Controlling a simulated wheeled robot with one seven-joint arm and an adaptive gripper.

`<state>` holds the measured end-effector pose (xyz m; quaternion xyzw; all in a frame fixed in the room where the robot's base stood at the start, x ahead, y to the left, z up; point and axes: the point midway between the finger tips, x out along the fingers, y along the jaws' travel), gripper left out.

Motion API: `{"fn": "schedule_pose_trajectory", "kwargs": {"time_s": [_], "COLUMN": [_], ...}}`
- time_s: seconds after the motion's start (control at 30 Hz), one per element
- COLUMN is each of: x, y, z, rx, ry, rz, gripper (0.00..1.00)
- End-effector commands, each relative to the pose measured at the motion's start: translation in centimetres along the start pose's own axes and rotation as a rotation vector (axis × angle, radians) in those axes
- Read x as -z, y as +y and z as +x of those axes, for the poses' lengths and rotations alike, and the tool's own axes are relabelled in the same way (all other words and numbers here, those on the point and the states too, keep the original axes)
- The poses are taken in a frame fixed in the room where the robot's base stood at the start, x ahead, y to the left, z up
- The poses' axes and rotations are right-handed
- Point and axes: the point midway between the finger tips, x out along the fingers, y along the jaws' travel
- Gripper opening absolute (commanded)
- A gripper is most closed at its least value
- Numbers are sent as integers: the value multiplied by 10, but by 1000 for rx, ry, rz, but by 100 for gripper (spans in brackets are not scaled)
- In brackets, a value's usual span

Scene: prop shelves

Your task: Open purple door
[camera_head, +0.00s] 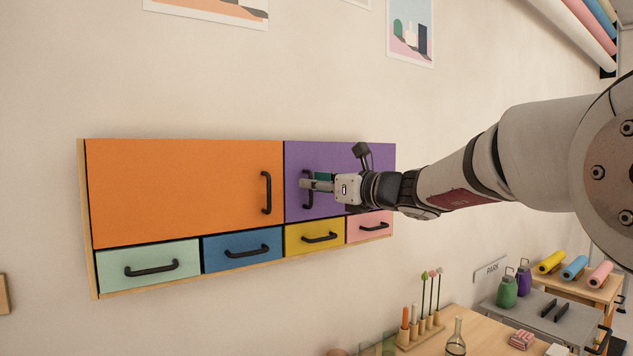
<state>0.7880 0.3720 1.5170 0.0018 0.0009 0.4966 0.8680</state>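The purple door (345,155) is the right one of two doors on the wall cabinet and looks shut, flush with the front. Its black upright handle (307,201) is near the door's left edge. My gripper (305,184) is at this handle, its fingers pointing left and overlapping the handle's middle. My wrist hides part of the door's lower right. Whether the fingers are closed around the handle or just beside it I cannot tell.
A wide orange door (180,190) with a black handle is left of the purple one. Mint (120,260), blue (220,262), yellow (300,246) and pink (358,235) drawers run below. A wooden table (465,325) with a flask (456,343) stands lower right.

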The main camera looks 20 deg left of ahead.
Motion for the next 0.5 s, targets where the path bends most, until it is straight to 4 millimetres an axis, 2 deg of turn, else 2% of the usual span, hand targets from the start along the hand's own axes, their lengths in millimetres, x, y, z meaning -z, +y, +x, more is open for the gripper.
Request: {"fn": "schedule_pose_trajectory", "kwargs": {"time_s": [0.37, 0.4, 0.5], "x": [0, 0, 0], "y": [0, 0, 0], "z": [5, 5, 5], "rx": [0, 0, 0], "ry": [0, 0, 0], "rz": [0, 0, 0], "gripper": [28, 19, 0]}}
